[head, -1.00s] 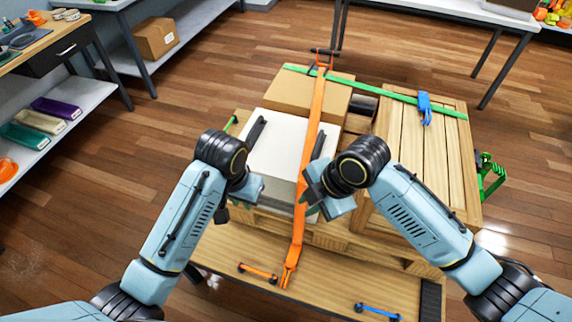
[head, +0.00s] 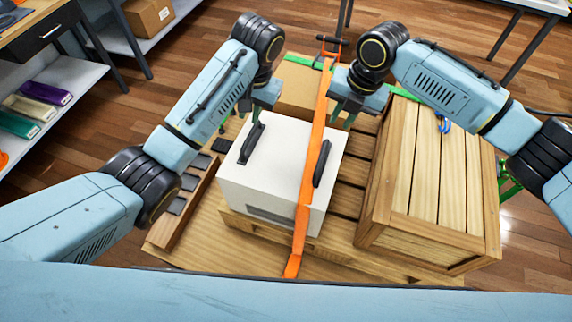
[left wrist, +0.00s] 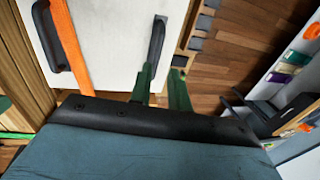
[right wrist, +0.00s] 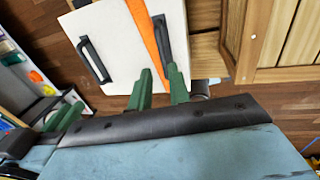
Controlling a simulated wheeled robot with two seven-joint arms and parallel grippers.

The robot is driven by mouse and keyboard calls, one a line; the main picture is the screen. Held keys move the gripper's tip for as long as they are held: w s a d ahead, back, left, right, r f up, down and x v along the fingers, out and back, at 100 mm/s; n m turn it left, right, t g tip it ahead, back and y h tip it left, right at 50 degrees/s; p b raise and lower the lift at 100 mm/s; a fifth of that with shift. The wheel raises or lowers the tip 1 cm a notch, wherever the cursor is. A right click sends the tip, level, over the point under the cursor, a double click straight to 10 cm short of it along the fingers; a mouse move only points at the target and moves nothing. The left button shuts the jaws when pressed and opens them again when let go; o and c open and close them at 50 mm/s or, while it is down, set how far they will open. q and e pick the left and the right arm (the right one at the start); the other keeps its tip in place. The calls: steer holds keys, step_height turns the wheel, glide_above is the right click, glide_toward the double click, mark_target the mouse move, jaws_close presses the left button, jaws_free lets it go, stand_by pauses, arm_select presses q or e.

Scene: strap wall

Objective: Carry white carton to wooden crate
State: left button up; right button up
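The white carton (head: 262,182) sits on the wooden pallet (head: 352,172), with black handles (head: 252,143) (head: 321,164) near its left and right sides. An orange strap (head: 308,180) runs across its top. The wooden crate (head: 425,165) stands to the right on the pallet. My left gripper (head: 257,112) is open above the far end of the left handle; its green fingers (left wrist: 161,72) are apart in the left wrist view. My right gripper (head: 345,112) is open near the far end of the right handle, with its fingers (right wrist: 158,70) apart. Contact with either handle is unclear.
A brown cardboard box (head: 299,88) is behind the carton, close to both grippers. A green strap (head: 300,60) runs along the back. A wooden strip with dark pads (head: 182,208) lies left of the carton. Shelves (head: 62,95) stand at far left.

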mark_target(246, 142)
arm_select(q)
steer(key=shift+s, duration=0.15)
arm_select(e)
steer(key=shift+s, duration=0.15)
